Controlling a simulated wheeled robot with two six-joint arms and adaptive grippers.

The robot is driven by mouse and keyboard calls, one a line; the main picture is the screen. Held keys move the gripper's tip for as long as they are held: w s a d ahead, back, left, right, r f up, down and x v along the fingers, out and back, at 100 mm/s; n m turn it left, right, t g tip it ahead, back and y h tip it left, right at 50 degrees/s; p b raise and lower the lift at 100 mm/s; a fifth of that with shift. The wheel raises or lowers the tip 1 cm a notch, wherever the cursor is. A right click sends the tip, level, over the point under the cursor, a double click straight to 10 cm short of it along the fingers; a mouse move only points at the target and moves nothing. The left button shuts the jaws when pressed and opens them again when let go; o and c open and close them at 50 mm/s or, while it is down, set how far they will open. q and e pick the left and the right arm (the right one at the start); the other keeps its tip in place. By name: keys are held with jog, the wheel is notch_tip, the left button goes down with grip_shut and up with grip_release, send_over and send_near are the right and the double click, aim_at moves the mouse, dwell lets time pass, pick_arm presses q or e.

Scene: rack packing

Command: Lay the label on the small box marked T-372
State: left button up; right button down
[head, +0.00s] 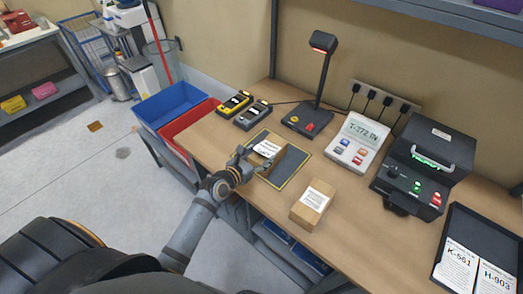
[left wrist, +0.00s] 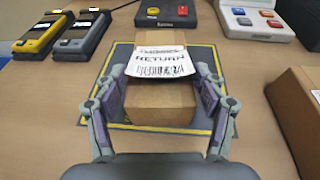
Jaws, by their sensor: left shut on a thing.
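My left gripper (head: 258,158) is over the dark yellow-edged mat (head: 292,180). In the left wrist view its fingers (left wrist: 161,88) are on either side of a small cardboard box (left wrist: 162,100), shut on it. A white label (left wrist: 161,62) with a barcode and the word RETURN lies over the far part of the box's top, its edge slightly curled. The label also shows in the head view (head: 267,148). A second cardboard box (head: 305,214) with a white label (head: 315,199) stands right of the mat; its print is too small to read. My right gripper is out of view.
A display device (head: 357,143) reading T-372 and a black machine (head: 425,165) stand behind. Two handheld devices (head: 235,103) (head: 253,114) and a scanner stand (head: 305,121) are at the back left. A dark tray (head: 484,238) with cards K-561 and H-903 is at right. Blue (head: 170,103) and red bins are left.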

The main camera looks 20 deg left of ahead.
pick_arm(q)
jog(key=shift+s+a, duration=0.1)
jog(key=shift+s, duration=0.25)
jog(key=o, duration=0.7)
jog(key=v, duration=0.7)
jog(key=shift+s+r, duration=0.1)
jog(key=shift+s, duration=0.1)
jog(key=shift+a, duration=0.1)
